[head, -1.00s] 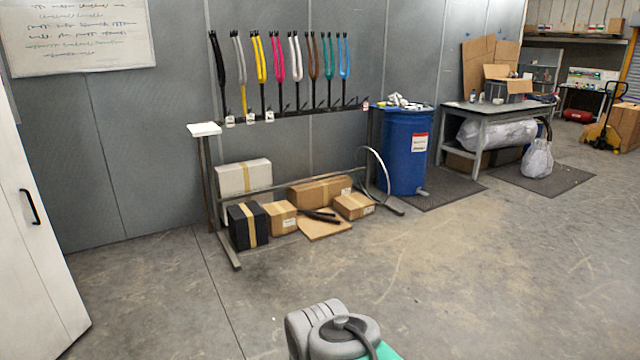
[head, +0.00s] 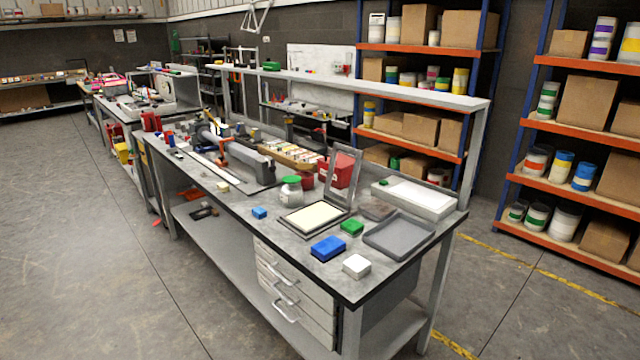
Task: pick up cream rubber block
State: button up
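A small cream block (head: 223,187) lies on the grey workbench (head: 235,208), near its left front edge. A larger off-white block (head: 356,266) sits at the near right corner of the same bench. I cannot tell from the picture which of them is rubber. My gripper is not in view.
Near the blocks are a small blue block (head: 259,213), a larger blue block (head: 328,248), a green block (head: 352,228), a grey tray (head: 399,236) and a green-lidded jar (head: 291,191). Drawers (head: 290,295) hang under the bench. The floor at left is clear.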

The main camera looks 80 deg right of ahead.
aim_at(223, 188)
jog(key=z, duration=1.55)
jog(key=i, duration=3.35)
jog(key=z, duration=0.6)
